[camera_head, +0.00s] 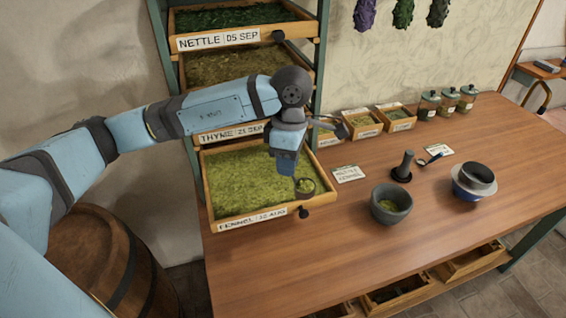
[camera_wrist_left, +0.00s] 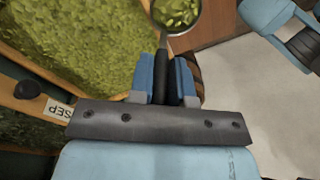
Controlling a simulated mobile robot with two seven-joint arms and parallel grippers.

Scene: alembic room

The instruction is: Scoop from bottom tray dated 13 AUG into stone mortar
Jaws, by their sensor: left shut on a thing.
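The bottom tray (camera_head: 228,217) is pulled out at the foot of the rack, full of yellow-green herb. Its label reads FENNEL with an AUG date; the day is not clear. My left gripper (camera_head: 287,168) is shut on the handle of a scoop (camera_head: 305,187), over the tray's right front corner. In the left wrist view the dark handle (camera_wrist_left: 161,78) sits between the blue fingers, and the round bowl (camera_wrist_left: 178,14) holds green herb pieces. The grey stone mortar (camera_head: 391,210) stands on the table to the right, with some green inside. My right gripper is out of view.
Trays labelled NETTLE (camera_head: 205,42) and THYME (camera_head: 220,138) are stacked above. Small boxes and jars (camera_head: 448,102) line the back. The table's front is clear.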

